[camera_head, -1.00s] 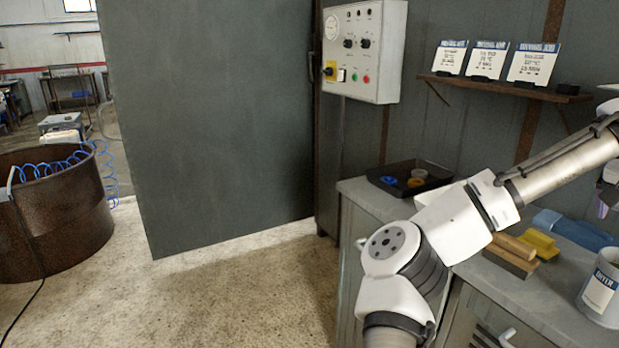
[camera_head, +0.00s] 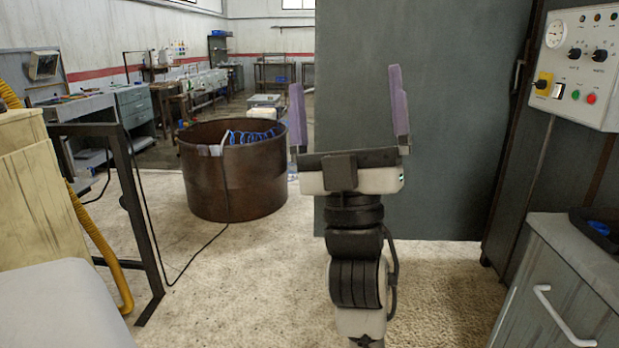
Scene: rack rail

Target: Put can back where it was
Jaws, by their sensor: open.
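My gripper (camera_head: 348,112) is in the middle of the head view, pointing away from me. Its two purple fingers stand wide apart with nothing between them. Behind it are the grey panel and, to its left, the far workshop. No can shows in the head view now, so I cannot tell where it stands.
A rusty round drum (camera_head: 235,180) with a blue coiled hose stands on the floor left of centre. A dark metal frame (camera_head: 130,200) and a pale cabinet (camera_head: 35,190) are at left. A grey cabinet (camera_head: 570,270) is at right, below a control box (camera_head: 580,65). Open floor lies between.

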